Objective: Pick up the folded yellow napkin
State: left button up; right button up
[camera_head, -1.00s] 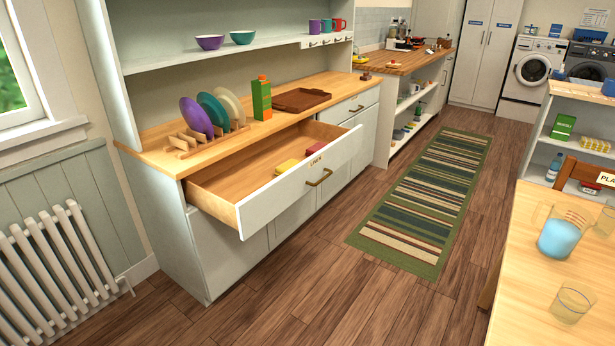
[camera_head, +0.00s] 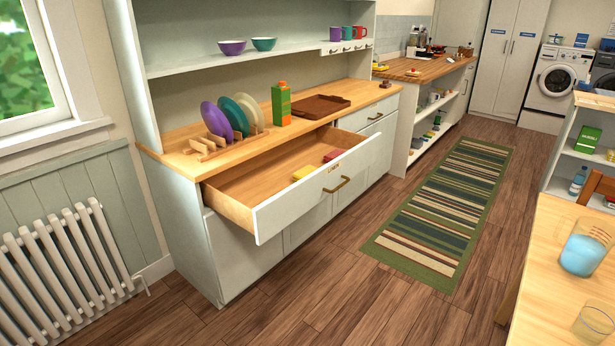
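A small folded yellow cloth (camera_head: 304,172), which looks like the napkin, lies inside the open drawer (camera_head: 246,187) of the pale dresser. A folded red cloth (camera_head: 334,155) lies beside it, to its right and farther back. The drawer's front panel (camera_head: 320,186) with its brass handle partly hides both. Neither of my grippers is in view.
The open drawer juts out over the wooden floor (camera_head: 335,270). Plates in a rack (camera_head: 221,134), a green and orange carton (camera_head: 281,104) and a brown tray (camera_head: 318,106) stand on the dresser top. A table (camera_head: 560,280) with a jug (camera_head: 585,250) is at right.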

aim_at(301, 174)
jog(key=i+z, duration=0.15)
jog(key=i, duration=0.5)
jog(key=i+j+z, duration=0.2)
jog(key=i, duration=0.5)
jog(key=i+j+z, duration=0.15)
jog(key=i, duration=0.5)
jog(key=i+j, duration=0.15)
jog(key=i, duration=0.15)
jog(key=i+j, duration=0.15)
jog(key=i+z, duration=0.05)
jog(key=i, duration=0.05)
